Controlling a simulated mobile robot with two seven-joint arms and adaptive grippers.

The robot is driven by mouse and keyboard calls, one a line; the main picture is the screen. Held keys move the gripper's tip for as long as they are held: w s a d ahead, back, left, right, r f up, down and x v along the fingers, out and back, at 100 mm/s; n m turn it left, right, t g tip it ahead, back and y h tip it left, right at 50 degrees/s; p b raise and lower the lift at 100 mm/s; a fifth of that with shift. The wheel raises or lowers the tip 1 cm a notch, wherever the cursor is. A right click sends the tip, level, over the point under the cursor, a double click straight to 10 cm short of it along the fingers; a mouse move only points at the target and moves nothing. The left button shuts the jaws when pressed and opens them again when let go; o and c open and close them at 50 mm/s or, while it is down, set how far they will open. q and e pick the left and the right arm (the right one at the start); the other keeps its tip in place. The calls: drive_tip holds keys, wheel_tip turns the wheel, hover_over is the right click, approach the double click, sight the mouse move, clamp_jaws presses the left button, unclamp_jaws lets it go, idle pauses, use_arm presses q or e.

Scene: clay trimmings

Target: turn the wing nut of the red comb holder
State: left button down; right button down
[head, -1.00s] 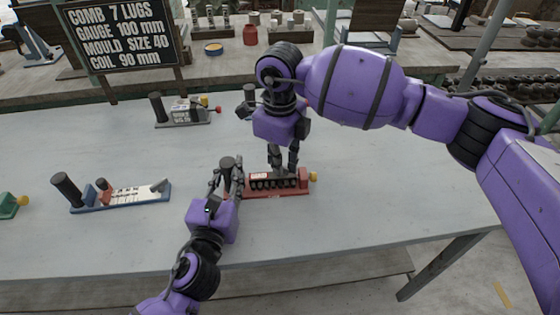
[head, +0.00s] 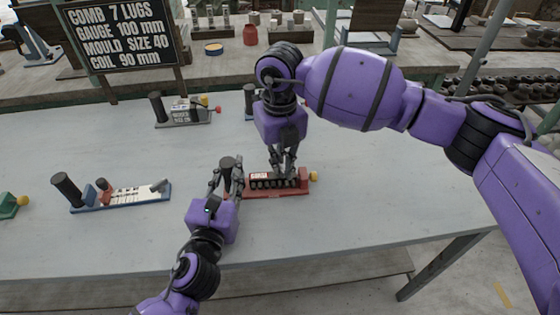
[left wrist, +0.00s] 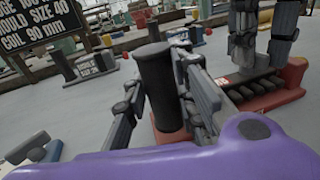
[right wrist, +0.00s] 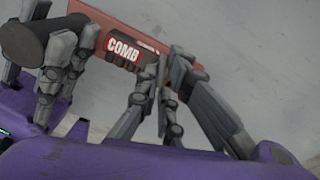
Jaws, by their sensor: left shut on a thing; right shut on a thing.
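The red comb holder (head: 262,195) lies on the grey table, with a row of dark comb lugs and a "COMB" label (right wrist: 123,50). Its dark upright handle (left wrist: 156,80) stands at its left end. My left gripper (head: 227,172) is shut around this handle, a finger on each side. My right gripper (head: 284,172) points down over the middle of the holder. In the right wrist view its fingertips (right wrist: 158,88) are close together beside the label, shut on a small part, apparently the wing nut, which the fingers almost wholly hide.
A blue-based holder (head: 130,199) lies to the left and a grey one (head: 186,118) behind. A black sign (head: 120,42) stands at the back left. The table's front and right are clear.

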idle(0.3)
drive_tip(key=c, duration=1.9)
unclamp_jaws()
wheel_tip(320, 180, up, 12)
